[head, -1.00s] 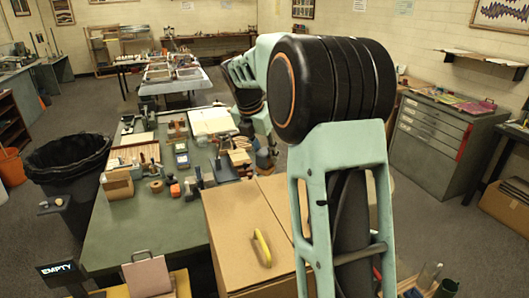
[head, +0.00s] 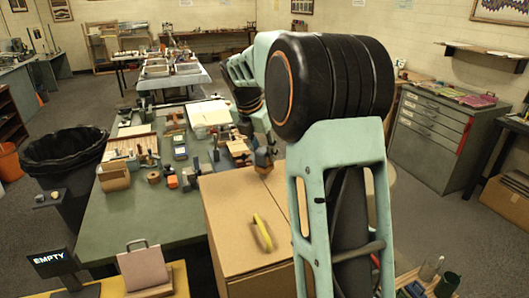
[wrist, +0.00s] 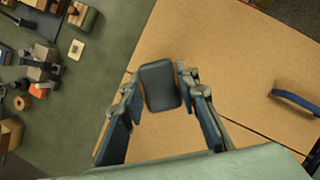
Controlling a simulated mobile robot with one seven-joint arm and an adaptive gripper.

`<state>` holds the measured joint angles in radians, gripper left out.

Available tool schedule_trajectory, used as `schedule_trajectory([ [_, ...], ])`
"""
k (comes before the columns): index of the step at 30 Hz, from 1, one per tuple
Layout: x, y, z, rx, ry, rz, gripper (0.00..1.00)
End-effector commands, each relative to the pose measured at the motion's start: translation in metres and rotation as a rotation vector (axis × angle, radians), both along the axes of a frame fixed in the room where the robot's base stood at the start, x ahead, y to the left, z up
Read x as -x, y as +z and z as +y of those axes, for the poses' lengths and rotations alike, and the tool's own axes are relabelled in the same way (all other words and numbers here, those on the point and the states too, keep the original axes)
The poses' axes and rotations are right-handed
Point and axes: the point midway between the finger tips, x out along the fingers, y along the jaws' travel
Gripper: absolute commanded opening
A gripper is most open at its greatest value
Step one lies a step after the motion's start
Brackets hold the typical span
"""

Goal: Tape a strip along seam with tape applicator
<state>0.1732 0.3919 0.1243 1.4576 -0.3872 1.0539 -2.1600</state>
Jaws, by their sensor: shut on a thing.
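The cardboard box (head: 228,222) stands at the front of the table with its top facing up. A dark seam line (wrist: 255,134) between its top flaps shows in the wrist view and partly in the head view. In the wrist view my gripper (wrist: 158,72) is above the box top, its fingers on both sides of a dark grey rounded block (wrist: 160,88), apparently the tape applicator. The block's underside is hidden, so I cannot tell whether it touches the box.
A yellow curved handle (head: 262,232) lies on the box top; a blue curved piece (wrist: 298,104) shows there in the wrist view. The green table (head: 130,222) carries blocks and tools beside the box. A bin (head: 65,155) and grey cabinet (head: 437,140) stand around.

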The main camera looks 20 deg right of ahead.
Motion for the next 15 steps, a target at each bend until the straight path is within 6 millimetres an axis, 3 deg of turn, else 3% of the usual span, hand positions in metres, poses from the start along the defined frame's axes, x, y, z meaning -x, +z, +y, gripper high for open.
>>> schedule_trajectory([
  [15, -0.0001, -0.0074, -0.0001, 0.0, 0.0, 0.0, 0.09],
])
